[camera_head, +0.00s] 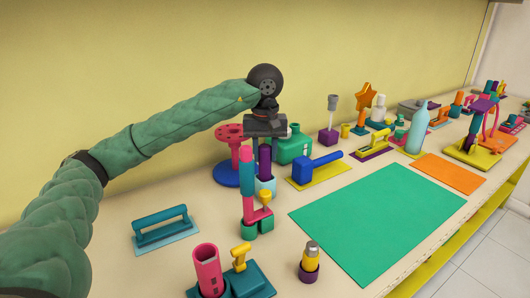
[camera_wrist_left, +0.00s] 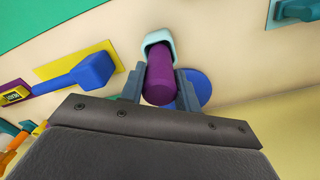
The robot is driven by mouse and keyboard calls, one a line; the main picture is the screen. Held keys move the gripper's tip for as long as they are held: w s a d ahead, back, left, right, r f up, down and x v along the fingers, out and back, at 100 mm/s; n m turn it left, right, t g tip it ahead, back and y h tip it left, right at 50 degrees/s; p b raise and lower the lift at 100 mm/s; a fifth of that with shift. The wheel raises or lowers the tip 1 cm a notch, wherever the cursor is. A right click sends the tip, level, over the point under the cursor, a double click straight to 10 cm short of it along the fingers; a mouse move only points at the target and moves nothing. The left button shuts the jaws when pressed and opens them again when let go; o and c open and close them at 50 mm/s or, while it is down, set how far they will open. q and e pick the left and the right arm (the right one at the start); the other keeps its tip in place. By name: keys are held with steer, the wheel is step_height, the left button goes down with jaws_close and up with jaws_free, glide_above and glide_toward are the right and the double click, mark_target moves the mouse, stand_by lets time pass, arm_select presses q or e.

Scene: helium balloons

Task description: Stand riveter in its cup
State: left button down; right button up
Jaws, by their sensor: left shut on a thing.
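A purple cylinder, which I take for the riveter (camera_head: 265,164), stands about upright. Its lower end meets a pale blue cup (camera_head: 267,185); it looks to be inside the rim, but how deep is hidden. My left gripper (camera_head: 262,147) reaches down from above and is shut on the cylinder's upper part. In the left wrist view the purple cylinder (camera_wrist_left: 161,84) lies between the two fingers (camera_wrist_left: 160,77), and the pale blue cup (camera_wrist_left: 160,38) is at its far end. My right gripper is in neither view.
A pink spool on a blue base (camera_head: 226,174) stands close behind left. A pink and teal tool (camera_head: 248,180) stands close in front. A blue hammer-like tool (camera_head: 315,165) lies on a yellow mat to the right. The green mat (camera_head: 375,215) is bare.

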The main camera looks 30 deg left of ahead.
mark_target(265, 146)
arm_select(q)
steer(key=shift+b, duration=0.3)
stand_by(0.6)
steer(key=shift+f+b, duration=0.7)
steer(key=shift+f, duration=0.05)
jaws_free()
stand_by(0.5)
steer(key=shift+r, duration=0.2)
steer(key=shift+r+p, duration=0.95)
steer(key=shift+r, duration=1.25)
steer(key=shift+r+p, duration=1.45)
steer(key=shift+r, duration=0.7)
